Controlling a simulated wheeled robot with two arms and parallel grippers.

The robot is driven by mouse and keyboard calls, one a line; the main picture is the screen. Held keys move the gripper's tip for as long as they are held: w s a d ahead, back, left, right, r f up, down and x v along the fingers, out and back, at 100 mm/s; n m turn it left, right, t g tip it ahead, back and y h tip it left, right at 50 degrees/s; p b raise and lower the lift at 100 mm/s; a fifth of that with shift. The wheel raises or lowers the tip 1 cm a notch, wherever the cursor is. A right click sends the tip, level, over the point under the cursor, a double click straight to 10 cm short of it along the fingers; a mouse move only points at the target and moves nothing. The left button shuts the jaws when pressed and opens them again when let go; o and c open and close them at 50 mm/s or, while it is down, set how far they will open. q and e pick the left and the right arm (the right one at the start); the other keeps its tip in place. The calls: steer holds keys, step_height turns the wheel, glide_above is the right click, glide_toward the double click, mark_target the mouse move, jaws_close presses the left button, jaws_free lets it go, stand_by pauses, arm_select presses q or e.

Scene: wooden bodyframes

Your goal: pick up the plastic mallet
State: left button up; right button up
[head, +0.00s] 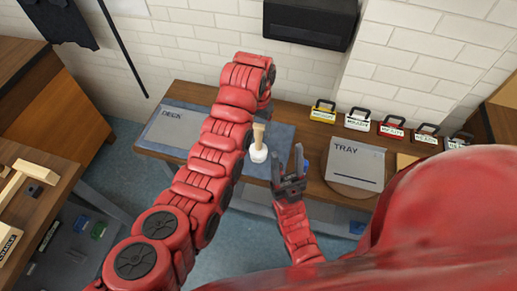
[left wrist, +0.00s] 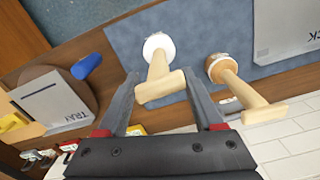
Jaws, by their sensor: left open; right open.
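The plastic mallet, taken to be the white-headed one, stands on the blue-grey mat with its wooden handle up (head: 258,152). In the left wrist view its white head and pale T-shaped handle (left wrist: 160,68) show between my left fingers. My left gripper (left wrist: 160,82) is open around or just above the handle; I see no clear contact. In the head view my left arm hides most of that gripper. A second mallet with a brownish head (left wrist: 222,68) stands right of my left fingers in the wrist view. My right gripper (head: 289,165) is open and empty at the table's front edge.
A grey tray (head: 355,163) lies right on the table (head: 318,188), with several labelled boxes (head: 357,119) behind it. A deck panel (head: 172,125) lies left. A blue object (left wrist: 87,66) is near the second tray edge. A side bench (head: 40,190) stands left.

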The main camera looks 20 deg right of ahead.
mark_target(259, 136)
arm_select(q)
step_height(259, 136, down, 4)
steer(key=shift+d+r+p, duration=0.1)
steer(key=shift+r+p, duration=0.05)
steer(key=shift+p, duration=1.1)
steer(key=shift+f, duration=0.5)
jaws_close()
